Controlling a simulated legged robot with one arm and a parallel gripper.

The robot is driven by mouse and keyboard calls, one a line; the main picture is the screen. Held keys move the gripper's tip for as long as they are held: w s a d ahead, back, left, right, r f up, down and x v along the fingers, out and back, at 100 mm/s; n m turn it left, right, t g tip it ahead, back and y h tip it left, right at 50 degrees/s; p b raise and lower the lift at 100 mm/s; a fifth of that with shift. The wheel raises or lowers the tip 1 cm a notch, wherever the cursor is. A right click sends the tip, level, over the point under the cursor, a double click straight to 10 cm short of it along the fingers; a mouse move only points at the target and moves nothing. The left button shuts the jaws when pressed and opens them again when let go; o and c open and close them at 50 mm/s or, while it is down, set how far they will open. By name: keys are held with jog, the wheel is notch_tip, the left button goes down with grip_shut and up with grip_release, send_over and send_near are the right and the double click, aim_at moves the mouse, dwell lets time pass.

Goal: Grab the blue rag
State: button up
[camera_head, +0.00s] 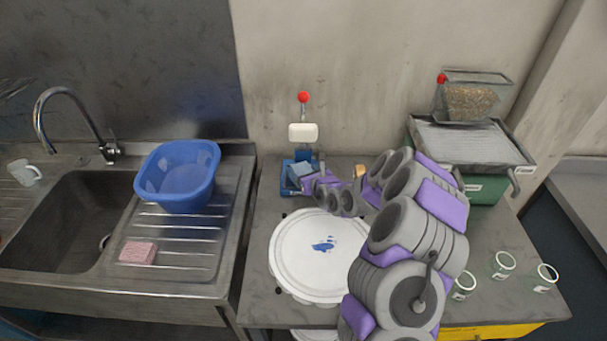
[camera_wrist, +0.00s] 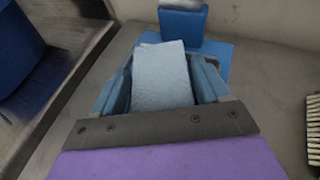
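The blue rag (camera_wrist: 163,76) is a pale blue, folded, block-like cloth. In the wrist view it lies between the two blue fingers of my gripper (camera_wrist: 160,82), with a finger against each side and its near end close to the palm. My gripper looks shut on it. In the head view my gripper (camera_head: 310,181) is at the back of the table, and the rag (camera_head: 299,169) shows as a small light blue patch at its tip, in front of a blue-based stand. Whether the rag is clear of the surface under it cannot be told.
The blue stand (camera_head: 304,132) with a red ball on top is just behind the rag. A blue tub (camera_head: 180,207) and pink sponge (camera_head: 138,253) are at the sink. Glass jars (camera_head: 502,264) stand at right.

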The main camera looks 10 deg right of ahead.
aim_at(305, 166)
jog(key=c, duration=0.7)
jog(key=shift+r, duration=0.6)
jog(key=r+p, duration=0.1)
jog(key=r, duration=0.1)
jog(key=shift+s+r+p, duration=0.3)
jog(key=shift+r+p, duration=0.05)
jog(key=shift+p, duration=0.05)
jog(key=s+p, duration=0.2)
jog(key=s, duration=0.2)
jog(key=s+a+r+p, duration=0.1)
jog(key=s+p, duration=0.1)
jog(key=s, duration=0.2)
jog(key=s+a+p, duration=0.1)
jog(key=s+p, duration=0.1)
jog(key=s, duration=0.2)
jog(key=shift+s+a+r, duration=0.15)
jog(key=shift+s+a, duration=0.1)
jog(key=shift+s, duration=0.1)
jog(key=shift+p, duration=1.1)
jog(key=shift+d+p, duration=0.1)
jog(key=shift+p, duration=0.45)
jog(key=p, duration=0.3)
jog(key=shift+s, duration=0.3)
jog(key=s+p, duration=0.1)
jog(key=p, duration=0.4)
jog(key=shift+s+a, duration=0.35)
